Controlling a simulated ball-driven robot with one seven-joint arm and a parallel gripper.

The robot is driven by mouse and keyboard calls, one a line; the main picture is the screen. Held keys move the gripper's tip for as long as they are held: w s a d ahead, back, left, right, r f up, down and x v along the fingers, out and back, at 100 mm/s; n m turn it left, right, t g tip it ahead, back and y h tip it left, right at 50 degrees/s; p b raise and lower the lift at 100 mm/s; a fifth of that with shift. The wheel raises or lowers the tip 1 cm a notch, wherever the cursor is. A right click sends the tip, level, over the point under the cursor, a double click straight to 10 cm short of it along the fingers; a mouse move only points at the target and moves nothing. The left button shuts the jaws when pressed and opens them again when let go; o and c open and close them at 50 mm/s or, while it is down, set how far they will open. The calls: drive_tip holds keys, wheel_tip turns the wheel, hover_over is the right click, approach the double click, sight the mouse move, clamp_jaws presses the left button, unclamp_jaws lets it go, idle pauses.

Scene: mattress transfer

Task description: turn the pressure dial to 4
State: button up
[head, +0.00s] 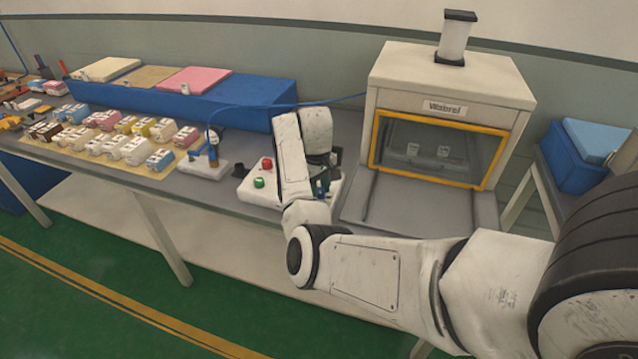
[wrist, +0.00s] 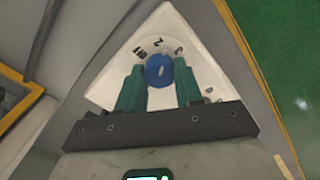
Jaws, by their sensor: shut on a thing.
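The pressure dial is a blue knob (wrist: 158,70) on a white control box (wrist: 105,90), seen in the wrist view. In the head view my gripper (head: 321,188) is at the right part of the control box (head: 248,190), and my arm hides most of the dial there.
A red button (head: 266,163) and a green button (head: 259,183) stand on the box left of my arm. A press machine (head: 440,75) with an orange-framed window is close on the right. Several small mattresses (head: 130,150) lie on a tan mat to the left.

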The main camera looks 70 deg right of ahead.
drive_tip(key=m+p, duration=0.1)
drive_tip(key=m, duration=0.3)
drive_tip(key=shift+r+m, duration=0.1)
drive_tip(key=shift+m, duration=0.2)
drive_tip(key=m, duration=0.3)
drive_tip(key=shift+m+p, duration=0.3)
drive_tip(key=m, duration=0.4)
drive_tip(key=shift+d+m+y, duration=0.1)
drive_tip(key=shift+m+y, duration=0.2)
drive_tip(key=shift+m, duration=1.7)
drive_tip(key=o, duration=1)
